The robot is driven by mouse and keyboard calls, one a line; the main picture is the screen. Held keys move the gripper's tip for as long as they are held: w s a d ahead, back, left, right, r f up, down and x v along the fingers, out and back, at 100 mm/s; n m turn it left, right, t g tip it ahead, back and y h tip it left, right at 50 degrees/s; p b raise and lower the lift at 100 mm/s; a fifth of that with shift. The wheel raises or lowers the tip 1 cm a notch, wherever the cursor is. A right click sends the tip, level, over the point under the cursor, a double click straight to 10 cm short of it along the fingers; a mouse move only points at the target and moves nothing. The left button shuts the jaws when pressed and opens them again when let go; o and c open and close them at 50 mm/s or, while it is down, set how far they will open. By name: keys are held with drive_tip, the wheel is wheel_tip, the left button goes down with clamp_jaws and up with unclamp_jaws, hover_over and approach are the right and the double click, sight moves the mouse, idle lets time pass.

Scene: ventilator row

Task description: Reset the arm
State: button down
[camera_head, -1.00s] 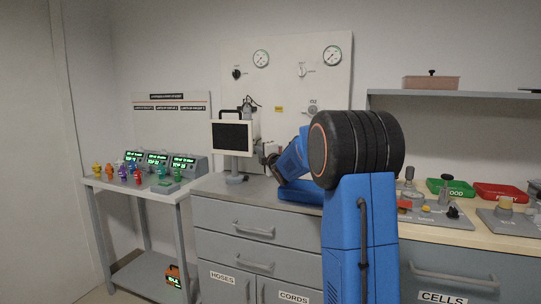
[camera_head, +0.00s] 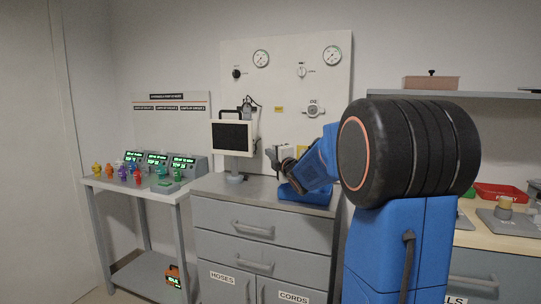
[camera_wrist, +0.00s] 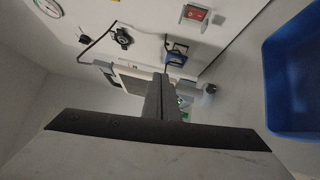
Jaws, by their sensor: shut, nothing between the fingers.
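My gripper (camera_head: 271,153) is above the grey counter, just right of the monitor (camera_head: 232,137), with its arm bent in front of the wall panel. In the wrist view its two fingers (camera_wrist: 162,98) are together with nothing between them. The fingers cover part of the monitor in that view. My arm's large black joint hides much of the right-hand bench in the head view.
A blue tray (camera_head: 304,195) lies on the counter below my forearm; it also shows in the wrist view (camera_wrist: 300,75). The wall panel (camera_head: 290,85) carries gauges and knobs. A side table (camera_head: 130,188) at left holds several coloured bottles and display units.

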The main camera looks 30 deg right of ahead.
idle(0.4)
drive_tip(key=s+a+f+m+g, duration=0.4)
drive_tip(key=s+a+f+m, duration=0.2)
drive_tip(key=s, duration=1)
drive_tip(key=s+a+f+m+g+y, duration=0.1)
drive_tip(key=s+a+f+m+g, duration=0.4)
drive_tip(key=s+a+f, duration=0.5)
drive_tip(key=s+a+f+m+g+y, duration=0.1)
drive_tip(key=s+a+f+m+g, duration=0.4)
drive_tip(key=s, duration=1.6)
drive_tip(key=a+f+m, duration=0.1)
drive_tip(key=a+f, duration=0.3)
drive_tip(key=shift+s+m, duration=0.3)
drive_tip(key=shift+s, duration=0.05)
drive_tip(key=shift+r, duration=0.1)
